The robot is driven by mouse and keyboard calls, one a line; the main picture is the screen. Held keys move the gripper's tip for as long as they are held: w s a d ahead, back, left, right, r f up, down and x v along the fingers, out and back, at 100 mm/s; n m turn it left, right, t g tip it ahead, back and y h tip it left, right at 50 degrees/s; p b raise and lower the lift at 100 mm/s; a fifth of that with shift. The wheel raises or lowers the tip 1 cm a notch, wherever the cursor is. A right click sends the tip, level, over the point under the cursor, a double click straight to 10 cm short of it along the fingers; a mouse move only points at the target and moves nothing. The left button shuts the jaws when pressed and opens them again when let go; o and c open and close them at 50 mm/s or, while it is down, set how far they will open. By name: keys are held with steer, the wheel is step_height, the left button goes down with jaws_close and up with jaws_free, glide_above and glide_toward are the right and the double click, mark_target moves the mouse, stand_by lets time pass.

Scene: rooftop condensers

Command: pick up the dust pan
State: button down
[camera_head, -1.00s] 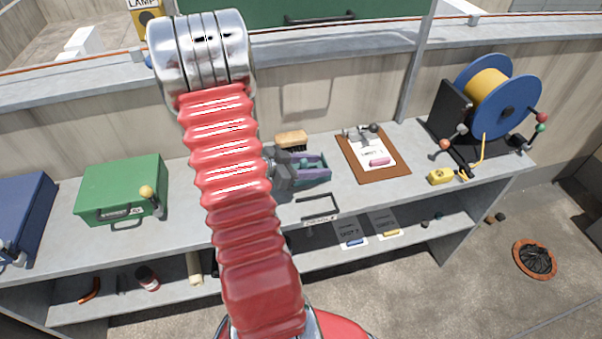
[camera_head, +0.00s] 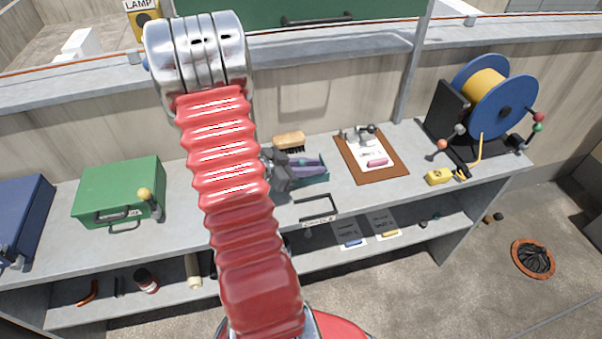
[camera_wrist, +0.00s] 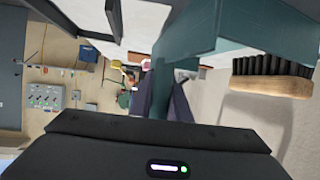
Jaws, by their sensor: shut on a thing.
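I cannot tell whether the pan is clear of the bench.
A wooden brush (camera_head: 289,141) lies close behind the pan. A clipboard (camera_head: 393,172) and a cable reel (camera_head: 508,100) stand to the right, a green case (camera_head: 120,190) to the left. A wire-handled thing (camera_head: 317,208) is at the bench's front edge.

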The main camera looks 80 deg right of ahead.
step_height(320, 180, up, 10)
stand_by(0.8)
stand_by(0.6)
